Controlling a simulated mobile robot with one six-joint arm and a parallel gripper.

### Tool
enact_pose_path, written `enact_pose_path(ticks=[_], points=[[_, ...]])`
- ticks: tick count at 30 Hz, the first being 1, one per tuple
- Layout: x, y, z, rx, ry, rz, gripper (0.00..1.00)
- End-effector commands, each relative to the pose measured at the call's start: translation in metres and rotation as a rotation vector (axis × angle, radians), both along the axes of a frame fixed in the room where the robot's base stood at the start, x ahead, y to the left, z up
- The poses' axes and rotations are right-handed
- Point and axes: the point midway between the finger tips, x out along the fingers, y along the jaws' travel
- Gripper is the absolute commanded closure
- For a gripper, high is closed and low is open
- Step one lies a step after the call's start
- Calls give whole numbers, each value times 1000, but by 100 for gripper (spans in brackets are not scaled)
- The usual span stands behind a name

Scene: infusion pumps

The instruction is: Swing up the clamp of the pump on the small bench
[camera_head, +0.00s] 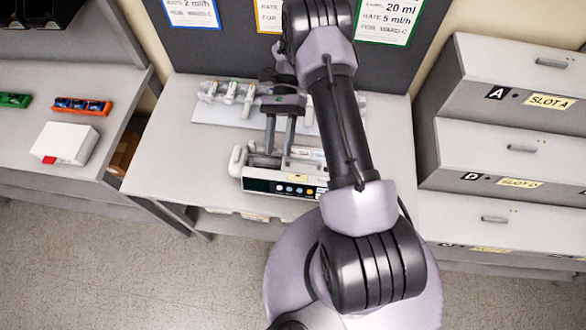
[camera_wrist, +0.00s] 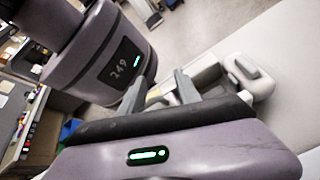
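The infusion pump (camera_head: 258,184) stands on the small bench (camera_head: 165,160), its dark front panel and coloured buttons facing the near edge. A light rounded part (camera_head: 237,160) sits at its left end; it also shows in the wrist view (camera_wrist: 250,76). I cannot tell for certain which part is the clamp or how it lies. My gripper (camera_head: 278,153) points down over the pump's open top trough, its two fingers apart with nothing seen between them. In the wrist view my gripper's fingers (camera_wrist: 160,90) are also apart, beside the pump (camera_wrist: 208,80). Whether they touch it is unclear.
Several syringes lie on a pale tray (camera_head: 205,116) behind the pump. A drawer stack (camera_head: 500,150) stands to the right. The left bench holds a white box (camera_head: 64,143) and green and orange racks (camera_head: 82,106). My arm hides the pump's right end.

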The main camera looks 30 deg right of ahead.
Motion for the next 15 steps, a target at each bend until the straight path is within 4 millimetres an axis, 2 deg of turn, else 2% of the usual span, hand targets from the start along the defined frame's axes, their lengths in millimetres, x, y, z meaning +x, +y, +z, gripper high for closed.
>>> enact_pose_path(ticks=[3, 9, 15], points=[[-33, 3, 6, 1, 1, -1, 60], [-79, 7, 9, 1, 0, -1, 60], [-101, 8, 10, 0, -1, -1, 60]])
